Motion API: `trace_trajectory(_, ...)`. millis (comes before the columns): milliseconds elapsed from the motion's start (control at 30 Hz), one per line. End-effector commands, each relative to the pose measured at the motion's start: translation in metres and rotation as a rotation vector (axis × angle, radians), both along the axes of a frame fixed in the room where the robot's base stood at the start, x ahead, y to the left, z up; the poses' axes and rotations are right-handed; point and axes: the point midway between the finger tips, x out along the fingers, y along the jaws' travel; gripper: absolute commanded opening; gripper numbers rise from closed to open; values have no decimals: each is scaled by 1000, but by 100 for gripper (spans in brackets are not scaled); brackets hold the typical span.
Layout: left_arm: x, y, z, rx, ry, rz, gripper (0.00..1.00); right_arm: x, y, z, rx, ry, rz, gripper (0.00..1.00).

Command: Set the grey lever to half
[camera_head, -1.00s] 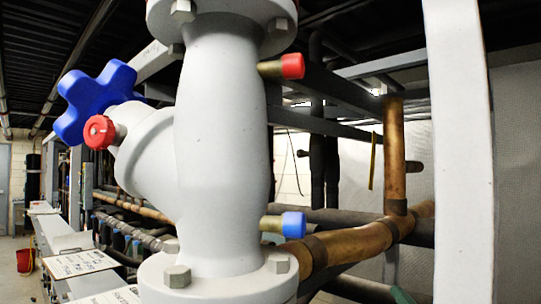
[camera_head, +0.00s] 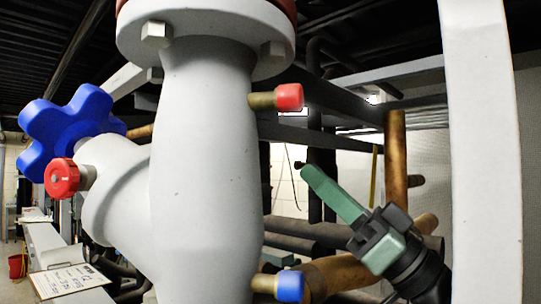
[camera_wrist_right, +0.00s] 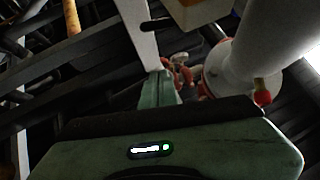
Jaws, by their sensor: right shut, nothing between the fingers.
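I cannot make out a grey lever in either view. A large light grey valve body (camera_head: 205,150) fills the middle of the head view, with a blue star-shaped handwheel (camera_head: 65,130) and a red cap (camera_head: 62,178) on its left branch. My right gripper (camera_head: 312,176) is right of the valve body in the head view, its green fingers shut and pointing up and left, apart from the valve in the picture. In the right wrist view its fingers (camera_wrist_right: 160,82) point away over the dark jaw base, with nothing between them. My left gripper is not in view.
A red-capped stub (camera_head: 288,97) and a blue-capped stub (camera_head: 289,286) stick out right from the valve. A white upright post (camera_head: 485,150) stands at the right. Copper pipe (camera_head: 396,155) and dark pipes run behind my right gripper. A printed card (camera_head: 70,279) lies lower left.

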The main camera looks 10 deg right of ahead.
Motion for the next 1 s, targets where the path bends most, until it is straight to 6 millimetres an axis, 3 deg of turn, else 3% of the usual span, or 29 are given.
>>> trace_trajectory(33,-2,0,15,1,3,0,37,5,7,17,4,0,5,0)
trace_trajectory(267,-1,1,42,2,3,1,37,28,35,44,1,2,2,0)
trace_trajectory(300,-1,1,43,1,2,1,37,33,39,34,1,8,2,0)
trace_trajectory(500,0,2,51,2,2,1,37,45,53,19,-1,4,-2,0)
trace_trajectory(1000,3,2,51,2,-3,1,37,49,58,14,-1,1,-3,0)
